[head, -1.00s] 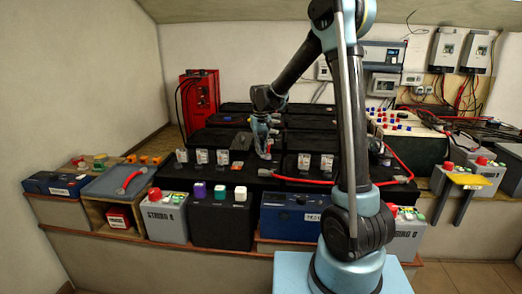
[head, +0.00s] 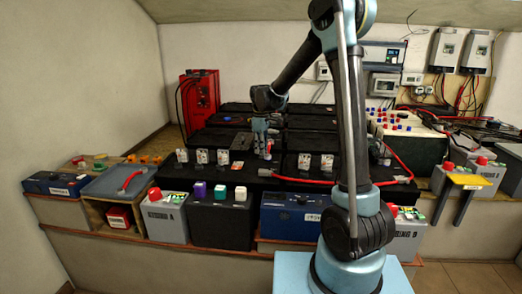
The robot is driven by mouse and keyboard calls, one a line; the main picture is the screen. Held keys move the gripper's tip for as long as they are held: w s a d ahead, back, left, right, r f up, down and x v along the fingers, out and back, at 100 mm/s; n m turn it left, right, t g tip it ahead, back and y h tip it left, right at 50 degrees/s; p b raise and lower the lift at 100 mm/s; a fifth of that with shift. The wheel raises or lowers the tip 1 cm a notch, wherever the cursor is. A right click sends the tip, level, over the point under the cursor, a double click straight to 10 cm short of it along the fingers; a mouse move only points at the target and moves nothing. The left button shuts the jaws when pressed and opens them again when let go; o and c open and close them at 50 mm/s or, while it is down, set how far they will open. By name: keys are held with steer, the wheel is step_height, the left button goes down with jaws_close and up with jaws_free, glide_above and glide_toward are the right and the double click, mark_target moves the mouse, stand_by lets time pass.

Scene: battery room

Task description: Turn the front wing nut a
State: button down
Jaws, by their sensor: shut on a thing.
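My gripper (head: 262,147) points down at the front row of terminals on the black battery bank (head: 170,170), between the left and right groups of small white-and-red terminal fittings. It is shut on a small part there, which I take to be the front wing nut a. The nut is mostly hidden by the fingers and too small to make out. A bit of red shows beside the fingertips. Other terminal fittings (head: 202,156) stand upright to the left, and more (head: 327,162) to the right.
A red cable (head: 398,163) runs over the bank's right side. A red charger (head: 199,104) stands behind left. A grey box (head: 164,217), a dark box (head: 222,225) and a blue box (head: 290,216) line the front. My arm hides part of the right side.

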steer(key=shift+w+n, duration=0.1)
steer(key=shift+n, duration=1.3)
steer(key=shift+d, duration=0.1)
steer(key=c, duration=1.7)
jaws_free()
step_height(320, 180, up, 12)
